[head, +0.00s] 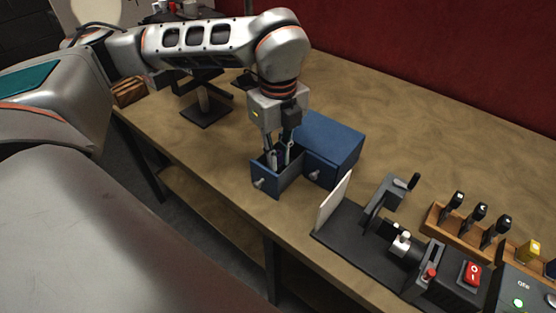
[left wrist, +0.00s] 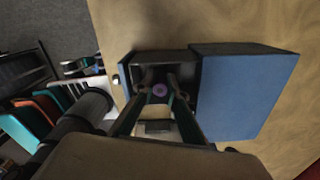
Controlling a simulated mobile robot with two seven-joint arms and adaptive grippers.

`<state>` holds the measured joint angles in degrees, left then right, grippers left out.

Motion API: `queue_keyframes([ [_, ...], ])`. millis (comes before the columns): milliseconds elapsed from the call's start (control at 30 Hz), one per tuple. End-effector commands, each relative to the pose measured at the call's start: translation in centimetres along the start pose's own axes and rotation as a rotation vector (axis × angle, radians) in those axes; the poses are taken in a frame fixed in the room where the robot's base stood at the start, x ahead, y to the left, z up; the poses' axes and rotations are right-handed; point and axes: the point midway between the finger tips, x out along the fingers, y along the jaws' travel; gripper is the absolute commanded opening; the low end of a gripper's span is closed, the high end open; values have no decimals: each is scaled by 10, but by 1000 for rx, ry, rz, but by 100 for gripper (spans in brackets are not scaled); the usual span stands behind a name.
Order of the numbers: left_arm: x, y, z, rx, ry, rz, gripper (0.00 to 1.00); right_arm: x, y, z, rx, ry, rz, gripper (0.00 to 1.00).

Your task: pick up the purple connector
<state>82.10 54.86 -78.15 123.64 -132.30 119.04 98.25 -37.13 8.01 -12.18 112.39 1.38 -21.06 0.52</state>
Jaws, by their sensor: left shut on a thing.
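The purple connector (left wrist: 159,90) shows as a small round purple thing between the fingertips in the left wrist view. In the head view it is hidden by the drawer and the fingers. My left gripper (head: 279,154) points down into the open drawer (head: 265,184) of a blue cabinet (head: 332,139). Its fingers are shut on the purple connector, inside the drawer's walls. My right gripper is not in view.
The cabinet's second drawer front (head: 315,172) is closed beside the open one. A black fixture with a white panel (head: 334,203) stands to the right, near a wooden tool rack (head: 437,218) and a red switch (head: 471,273). A dark stand (head: 206,112) is behind left.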

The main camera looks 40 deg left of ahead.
Motion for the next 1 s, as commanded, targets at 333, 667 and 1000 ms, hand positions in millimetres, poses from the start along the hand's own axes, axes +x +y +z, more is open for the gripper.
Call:
queue_keyframes([
  [333,-80,-1,0,-2,-1,-8,0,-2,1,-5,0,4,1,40],
  [667,-157,0,0,-1,-1,-5,0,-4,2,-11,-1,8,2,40],
  [1000,-184,0,0,0,0,0,0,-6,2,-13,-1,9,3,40],
])
